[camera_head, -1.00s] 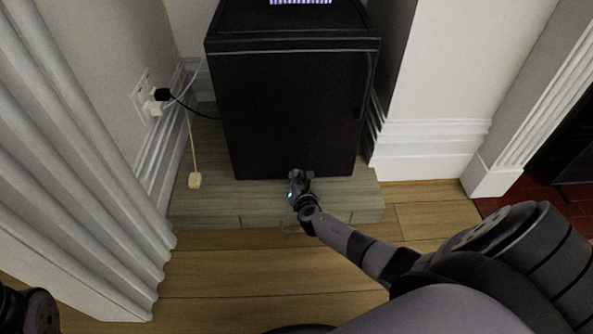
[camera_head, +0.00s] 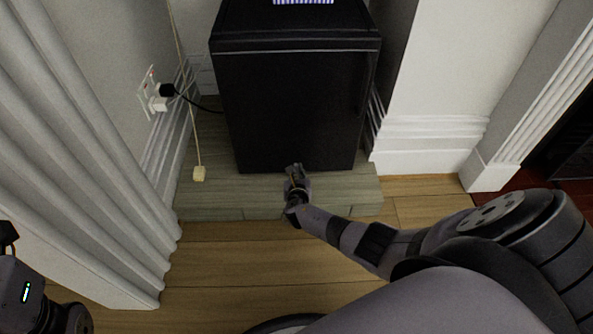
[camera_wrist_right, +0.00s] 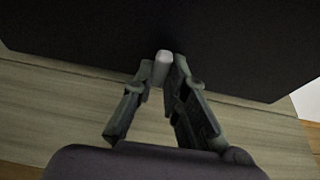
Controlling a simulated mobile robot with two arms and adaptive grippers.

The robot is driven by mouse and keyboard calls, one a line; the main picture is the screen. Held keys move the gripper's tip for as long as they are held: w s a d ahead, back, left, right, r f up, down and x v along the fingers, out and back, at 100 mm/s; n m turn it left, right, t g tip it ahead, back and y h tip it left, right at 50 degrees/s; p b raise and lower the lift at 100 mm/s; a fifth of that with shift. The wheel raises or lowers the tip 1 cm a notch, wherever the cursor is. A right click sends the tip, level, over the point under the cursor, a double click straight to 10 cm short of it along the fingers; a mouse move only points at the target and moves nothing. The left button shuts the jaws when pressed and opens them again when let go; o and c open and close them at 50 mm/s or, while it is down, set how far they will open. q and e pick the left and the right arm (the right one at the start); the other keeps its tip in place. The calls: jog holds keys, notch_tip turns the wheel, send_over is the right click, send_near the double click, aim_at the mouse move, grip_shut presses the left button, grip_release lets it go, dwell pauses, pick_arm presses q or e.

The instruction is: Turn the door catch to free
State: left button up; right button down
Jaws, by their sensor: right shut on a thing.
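The black fridge-like box (camera_head: 293,110) stands with its closed door facing me. The door catch (camera_wrist_right: 163,62) is a small pale grey tab at the bottom edge of the door, in the right wrist view. My right gripper (camera_head: 294,168) is low at the door's bottom edge. In the right wrist view its fingers (camera_wrist_right: 160,78) are closed around the tab. The gripper hides the catch in the head view, and I cannot tell the catch's exact angle. My left gripper (camera_head: 9,238) is only partly in view at the lower left edge, away from the box.
The box stands on a low pale wooden plinth (camera_head: 225,196). A black plug and cable run from the wall socket (camera_head: 153,92). A cord with a pale pull (camera_head: 199,174) hangs at left. A white curtain (camera_head: 85,150) is at left, and white wall trim (camera_head: 425,140) at right.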

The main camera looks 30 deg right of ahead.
jog(key=c, duration=1.6)
grip_release()
jog(key=shift+s+a+r, duration=0.1)
jog(key=shift+s+a, duration=0.25)
jog(key=shift+s, duration=0.15)
jog(key=v, duration=1)
jog(key=shift+s+r, duration=0.25)
jog(key=shift+s, duration=0.1)
jog(key=shift+a, duration=0.1)
